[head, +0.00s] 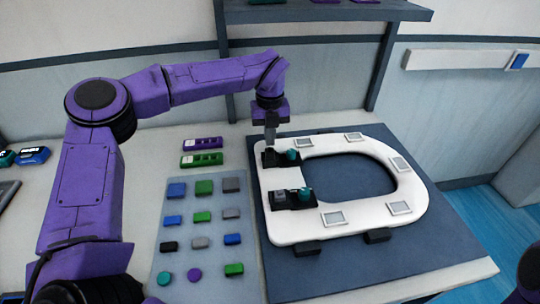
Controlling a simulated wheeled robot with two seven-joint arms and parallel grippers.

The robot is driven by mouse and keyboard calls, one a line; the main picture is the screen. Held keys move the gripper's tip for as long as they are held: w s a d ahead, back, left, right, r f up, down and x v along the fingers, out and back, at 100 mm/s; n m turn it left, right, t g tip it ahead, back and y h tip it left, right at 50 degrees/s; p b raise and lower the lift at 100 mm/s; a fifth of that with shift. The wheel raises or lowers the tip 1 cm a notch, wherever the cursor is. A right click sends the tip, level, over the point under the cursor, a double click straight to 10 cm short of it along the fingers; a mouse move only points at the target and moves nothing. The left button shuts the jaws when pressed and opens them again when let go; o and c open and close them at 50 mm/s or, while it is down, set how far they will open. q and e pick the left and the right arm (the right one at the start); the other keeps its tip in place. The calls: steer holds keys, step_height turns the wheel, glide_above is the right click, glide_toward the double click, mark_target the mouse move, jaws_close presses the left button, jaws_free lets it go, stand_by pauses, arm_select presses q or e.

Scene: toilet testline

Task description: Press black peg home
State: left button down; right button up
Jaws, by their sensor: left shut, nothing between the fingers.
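A white toilet seat (405,222) lies on a dark blue mat (445,245). Two black hinge blocks sit on its left side, an upper one (270,159) and a lower one (281,201). Each has a teal knob beside it, the upper (292,154) and the lower (305,193). My left gripper (270,138) is shut and empty, pointing down at the upper block; I cannot tell whether it touches. The black peg cannot be made out separately from the dark parts under the fingertips. My right gripper is not in view.
A pale tray (180,237) with several coloured blocks and discs lies left of the mat. A purple device (202,143) and a green device (202,159) lie behind it. A shelf (330,14) stands at the back.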

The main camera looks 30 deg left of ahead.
arm_select(q)
steer(key=shift+f+b, duration=0.8)
steer(key=shift+f, duration=0.35)
steer(key=shift+r, duration=0.2)
stand_by(0.5)
step_height(320, 180, up, 8)
steer(key=p, duration=0.6)
steer(key=shift+f, duration=0.1)
